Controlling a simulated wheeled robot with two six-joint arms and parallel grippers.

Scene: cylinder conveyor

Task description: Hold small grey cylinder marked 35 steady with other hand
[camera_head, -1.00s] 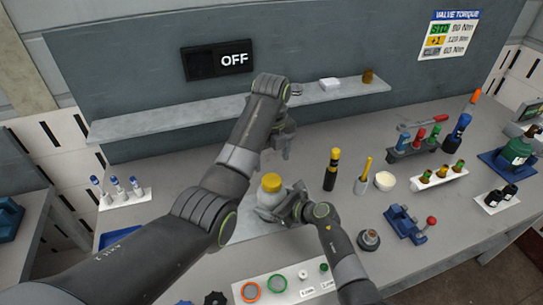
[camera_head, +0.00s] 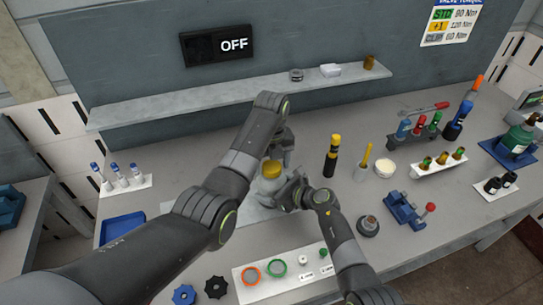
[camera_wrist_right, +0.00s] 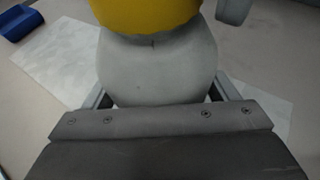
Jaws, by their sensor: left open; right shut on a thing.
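The small grey cylinder (camera_head: 270,187) stands upright with a yellow cap (camera_head: 272,168) on a light mat (camera_head: 232,207) on the table. No marking on it is readable. My right gripper (camera_head: 284,195) is shut on its grey body from the right side. In the right wrist view the grey body (camera_wrist_right: 155,68) fills the space between my jaws, with the yellow top (camera_wrist_right: 147,14) above. My left gripper (camera_head: 283,156) is open and points down just behind and right of the yellow cap. Its fingertips are partly hidden, so contact cannot be told.
A black-and-yellow tool (camera_head: 331,158) and a cup with a yellow stick (camera_head: 362,166) stand to the right. A white board with rings (camera_head: 288,278) lies in front. A blue tray (camera_head: 122,229) is at left. A shelf (camera_head: 230,92) runs behind.

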